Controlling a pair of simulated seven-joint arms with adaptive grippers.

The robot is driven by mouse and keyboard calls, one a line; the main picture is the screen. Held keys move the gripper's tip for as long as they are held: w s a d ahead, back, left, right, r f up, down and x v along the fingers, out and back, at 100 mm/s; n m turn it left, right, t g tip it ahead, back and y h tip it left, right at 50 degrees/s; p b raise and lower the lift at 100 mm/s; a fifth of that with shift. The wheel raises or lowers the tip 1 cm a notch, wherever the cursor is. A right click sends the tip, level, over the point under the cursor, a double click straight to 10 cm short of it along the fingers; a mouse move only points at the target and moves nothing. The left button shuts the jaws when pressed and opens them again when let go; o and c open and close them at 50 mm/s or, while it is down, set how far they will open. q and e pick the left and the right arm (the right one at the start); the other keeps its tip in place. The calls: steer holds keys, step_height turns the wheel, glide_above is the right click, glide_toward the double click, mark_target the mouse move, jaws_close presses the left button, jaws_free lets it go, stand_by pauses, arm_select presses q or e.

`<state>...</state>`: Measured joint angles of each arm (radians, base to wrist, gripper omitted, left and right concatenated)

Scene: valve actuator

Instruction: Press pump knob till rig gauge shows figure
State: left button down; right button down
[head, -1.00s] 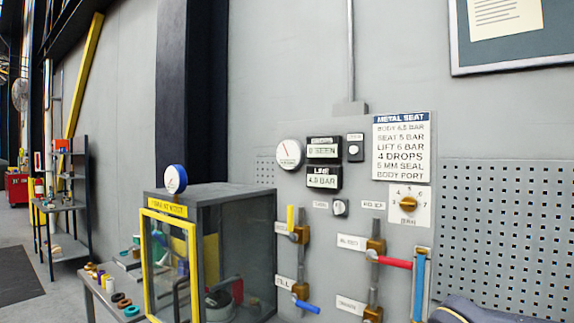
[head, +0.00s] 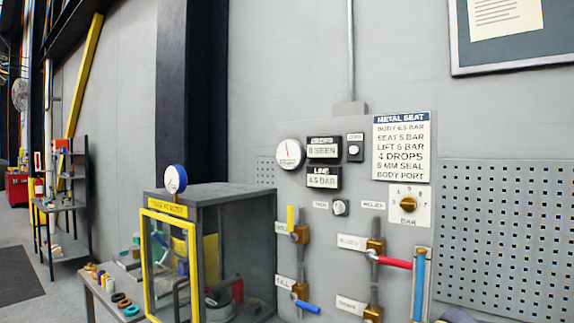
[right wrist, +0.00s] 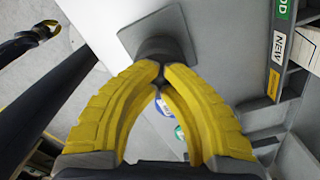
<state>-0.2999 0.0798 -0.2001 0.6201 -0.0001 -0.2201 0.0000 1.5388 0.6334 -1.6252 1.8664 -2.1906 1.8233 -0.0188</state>
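In the head view, the rig's round white gauge (head: 289,153) sits on the grey panel, its needle pointing up and slightly left. The LINE display (head: 323,178) appears to read 6.5 BAR. In the right wrist view, a dark round knob (right wrist: 158,48), which looks like the pump knob, stands on a square grey plate. My right gripper (right wrist: 161,86) is shut, its yellow fingertips together at the knob. I cannot tell whether they touch it or how far it is pressed. A small yellow claw (right wrist: 38,34), apparently my left gripper, is at upper left; its opening is unclear.
A METAL SEAT sign (head: 401,146) hangs above an orange selector knob (head: 408,204). Red (head: 394,262) and blue (head: 308,306) valve handles stick out from the panel. A yellow-framed cabinet (head: 232,205) with a blue-rimmed gauge (head: 175,179) stands left. A pegboard (head: 506,235) is at right.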

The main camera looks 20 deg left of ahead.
steer(key=shift+r, duration=3.15)
steer(key=shift+f, duration=2.35)
steer(key=shift+r, duration=2.35)
steer(key=shift+r, duration=0.15)
steer(key=shift+r, duration=2.35)
